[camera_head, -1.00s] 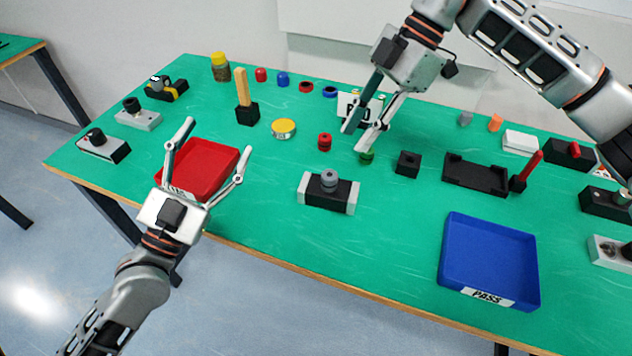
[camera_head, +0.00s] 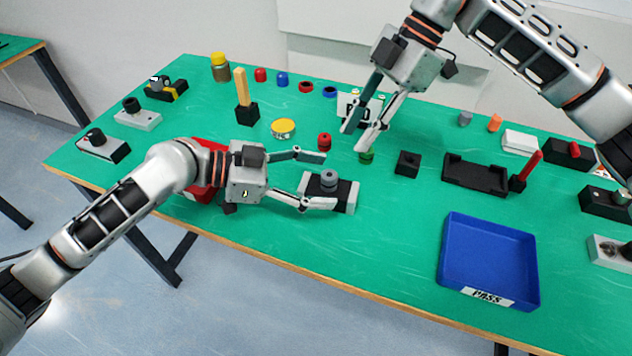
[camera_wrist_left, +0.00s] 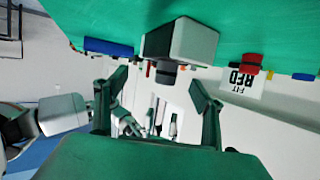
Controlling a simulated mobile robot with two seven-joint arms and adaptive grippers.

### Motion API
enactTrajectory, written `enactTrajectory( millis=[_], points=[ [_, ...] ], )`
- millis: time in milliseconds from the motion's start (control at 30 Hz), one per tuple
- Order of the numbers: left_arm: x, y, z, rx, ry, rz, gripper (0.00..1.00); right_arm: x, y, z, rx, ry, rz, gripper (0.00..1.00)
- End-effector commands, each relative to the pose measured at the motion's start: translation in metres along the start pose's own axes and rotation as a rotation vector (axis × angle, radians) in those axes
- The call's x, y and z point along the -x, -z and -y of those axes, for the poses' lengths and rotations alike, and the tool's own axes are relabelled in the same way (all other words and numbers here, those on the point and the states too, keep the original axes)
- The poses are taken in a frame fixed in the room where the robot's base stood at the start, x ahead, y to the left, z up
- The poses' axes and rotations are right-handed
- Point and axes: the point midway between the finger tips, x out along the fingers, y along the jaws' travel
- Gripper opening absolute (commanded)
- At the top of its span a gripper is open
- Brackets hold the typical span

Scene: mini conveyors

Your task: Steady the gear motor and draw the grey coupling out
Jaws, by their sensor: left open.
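The gear motor (camera_head: 345,196), a black block with pale grey ends, sits on the green table near its front edge. The grey coupling (camera_head: 329,178) stands upright on its top. In the left wrist view the motor (camera_wrist_left: 182,40) appears upside down at the top, with the coupling (camera_wrist_left: 166,73) pointing down between the fingers. My left gripper (camera_head: 324,180) is open at the motor's left, one finger on the far side and one on the near side; contact cannot be told. My right gripper (camera_head: 358,139) is open and empty above the table, behind the motor.
A blue PASS tray (camera_head: 456,233) lies at the right front. A red tray (camera_head: 203,149) is partly hidden behind my left arm. A black block (camera_head: 407,163), a black cradle (camera_head: 475,178) and a red part (camera_head: 324,142) stand nearby. The table between motor and blue tray is clear.

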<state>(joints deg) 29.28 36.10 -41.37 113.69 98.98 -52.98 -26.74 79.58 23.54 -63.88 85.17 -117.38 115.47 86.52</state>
Motion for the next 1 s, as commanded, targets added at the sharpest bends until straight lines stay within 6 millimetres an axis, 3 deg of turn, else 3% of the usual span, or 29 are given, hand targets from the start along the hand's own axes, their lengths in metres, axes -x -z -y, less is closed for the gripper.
enactTrajectory(
  millis=[267,700,1000],
  points=[
    [-0.011,-0.01,-0.006,0.019,-0.048,0.053,0.69,0.0,0.0,0.0,0.0,0.0,0.0,0.28],
    [-0.069,-0.013,-0.008,0.018,-0.046,0.052,0.69,0.0,0.0,0.0,0.0,0.0,0.0,0.28],
    [-0.077,-0.015,-0.008,0.016,-0.044,0.054,0.69,0.0,0.0,0.0,0.0,0.0,0.0,0.28]
  ],
)
